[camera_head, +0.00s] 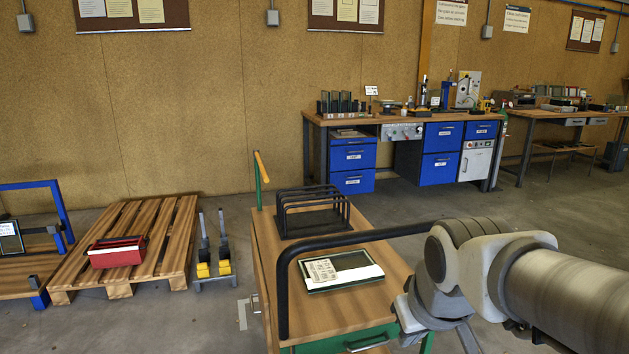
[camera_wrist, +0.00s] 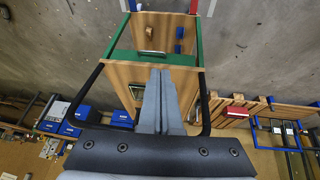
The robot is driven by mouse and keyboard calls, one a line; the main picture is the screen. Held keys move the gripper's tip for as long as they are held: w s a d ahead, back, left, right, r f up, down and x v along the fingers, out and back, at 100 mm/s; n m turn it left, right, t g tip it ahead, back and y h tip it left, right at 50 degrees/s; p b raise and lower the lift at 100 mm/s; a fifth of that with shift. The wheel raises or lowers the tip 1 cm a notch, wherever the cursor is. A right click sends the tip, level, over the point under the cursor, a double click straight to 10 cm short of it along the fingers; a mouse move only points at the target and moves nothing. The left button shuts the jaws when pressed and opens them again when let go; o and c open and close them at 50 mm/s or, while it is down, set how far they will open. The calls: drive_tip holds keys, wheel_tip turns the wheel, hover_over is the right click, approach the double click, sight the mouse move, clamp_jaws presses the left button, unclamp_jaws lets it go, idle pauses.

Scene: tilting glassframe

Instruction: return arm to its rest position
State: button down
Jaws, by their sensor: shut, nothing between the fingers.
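My gripper (camera_wrist: 160,74) is shut and empty in the wrist view, its two grey fingers side by side. It is over or in front of the trolley (camera_wrist: 185,80), whose wooden top lies behind the fingers. In the head view my arm enters from the right and bends at the trolley's right side. My fingertips cannot be made out there. A flat dark-framed panel (camera_head: 360,273) with a pale sheet on it lies on the trolley top (camera_head: 340,310) in the head view.
A black tube handle (camera_head: 282,290) rises from the trolley close to my arm. A black rack (camera_head: 312,212) stands on the trolley. A pallet (camera_head: 120,284) with a red box (camera_head: 117,252) is left. Workbenches (camera_head: 405,118) line the back.

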drive_tip(key=s+r+m, duration=0.1)
drive_tip(key=s+m, duration=0.1)
drive_tip(key=s, duration=0.6)
wheel_tip(320, 180, up, 21)
drive_tip(key=p, duration=2.1)
drive_tip(key=shift+d, duration=0.25)
drive_tip(key=shift+s+f, duration=0.1)
